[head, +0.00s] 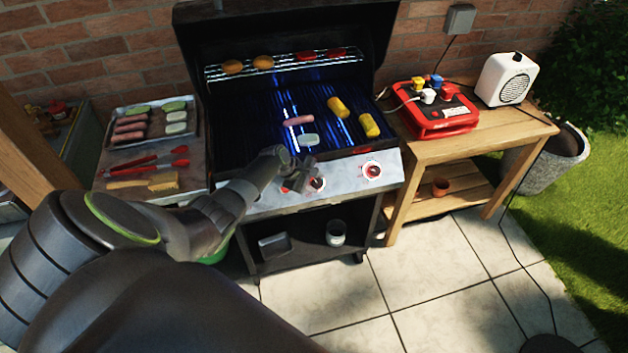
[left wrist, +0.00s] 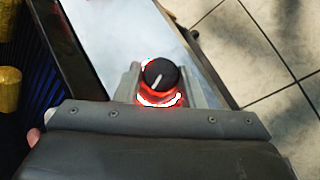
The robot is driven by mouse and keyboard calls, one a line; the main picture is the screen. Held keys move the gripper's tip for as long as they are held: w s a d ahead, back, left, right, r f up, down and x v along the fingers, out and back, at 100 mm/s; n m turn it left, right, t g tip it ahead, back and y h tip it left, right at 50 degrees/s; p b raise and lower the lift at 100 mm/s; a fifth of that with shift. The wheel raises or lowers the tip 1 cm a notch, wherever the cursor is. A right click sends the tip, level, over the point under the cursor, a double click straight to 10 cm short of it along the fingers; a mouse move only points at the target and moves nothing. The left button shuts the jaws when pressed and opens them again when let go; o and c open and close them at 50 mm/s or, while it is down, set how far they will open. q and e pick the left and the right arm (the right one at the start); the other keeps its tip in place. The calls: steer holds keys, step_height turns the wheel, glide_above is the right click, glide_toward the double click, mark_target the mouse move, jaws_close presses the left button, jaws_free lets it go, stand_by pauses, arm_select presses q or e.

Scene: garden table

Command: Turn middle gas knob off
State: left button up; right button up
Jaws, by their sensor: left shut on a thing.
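The middle gas knob (head: 318,184) sits on the steel front panel (head: 392,187) of the grill, partly hidden by my gripper. In the left wrist view the knob (left wrist: 161,73) is black with a pale pointer line, and a glowing red and white ring shows below it. My left gripper (head: 303,183) is shut on this knob, one finger on each side in the left wrist view (left wrist: 159,82). The right knob (head: 372,171) also has a red ring. My arm hides the left end of the panel. My right gripper is not in view.
Food lies on the grill grate (head: 270,130) behind the panel. A side shelf (head: 120,172) with a tray, tongs and a brush is at left. A wooden table (head: 470,140) with a red device (head: 437,124) stands at right.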

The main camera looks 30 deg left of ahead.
arm_select(q)
steer(key=shift+w+d+m+g+y, duration=0.1)
steer(key=shift+m+g+y, duration=0.05)
steer(key=shift+m+g, duration=0.7)
steer(key=shift+w+m+g+y, duration=0.1)
steer(key=shift+m+g+y, duration=0.05)
steer(key=shift+m+g, duration=0.65)
steer(key=o, duration=1)
steer(key=shift+r, duration=0.1)
steer(key=shift+s+r, duration=0.1)
steer(key=shift+r, duration=0.35)
steer(key=v, duration=1.6)
steer(key=shift+r, duration=0.2)
